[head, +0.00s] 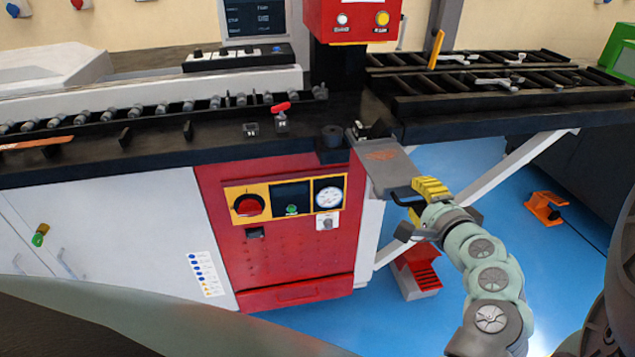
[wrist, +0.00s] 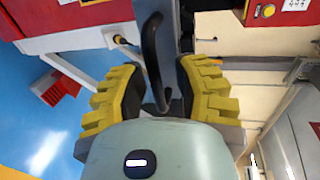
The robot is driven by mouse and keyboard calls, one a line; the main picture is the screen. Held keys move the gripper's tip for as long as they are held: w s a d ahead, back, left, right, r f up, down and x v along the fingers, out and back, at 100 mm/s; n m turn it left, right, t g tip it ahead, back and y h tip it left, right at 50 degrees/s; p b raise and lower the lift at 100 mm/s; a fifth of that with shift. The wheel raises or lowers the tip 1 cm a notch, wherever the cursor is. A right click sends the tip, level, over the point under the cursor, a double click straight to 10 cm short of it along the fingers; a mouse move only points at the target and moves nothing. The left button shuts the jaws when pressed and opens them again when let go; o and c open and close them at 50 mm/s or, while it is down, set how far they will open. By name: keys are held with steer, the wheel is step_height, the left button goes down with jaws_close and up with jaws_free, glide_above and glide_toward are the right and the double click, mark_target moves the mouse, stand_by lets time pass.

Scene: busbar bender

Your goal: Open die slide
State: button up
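The die slide is a flat grey plate (head: 384,168) sticking out from the front edge of the black bench, with a dark curved handle (head: 404,197) at its near end. My gripper (head: 412,205) with yellow ribbed finger pads is at this handle. In the wrist view the black handle (wrist: 150,45) runs between the two pads of my gripper (wrist: 158,78). The fingers are spread, with gaps showing beside the handle, so they are around it without being closed on it. Whether one pad touches it is unclear.
A red control panel (head: 290,199) with a gauge is left of the slide. A red step (head: 417,272) stands on the blue floor below my gripper, and an orange pedal (head: 545,208) lies to the right. A slanted white brace (head: 510,173) runs behind my gripper.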

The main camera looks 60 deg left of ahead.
steer(key=shift+o, duration=0.5)
steer(key=v, duration=0.7)
steer(key=shift+d, duration=0.3)
steer(key=shift+s, duration=0.1)
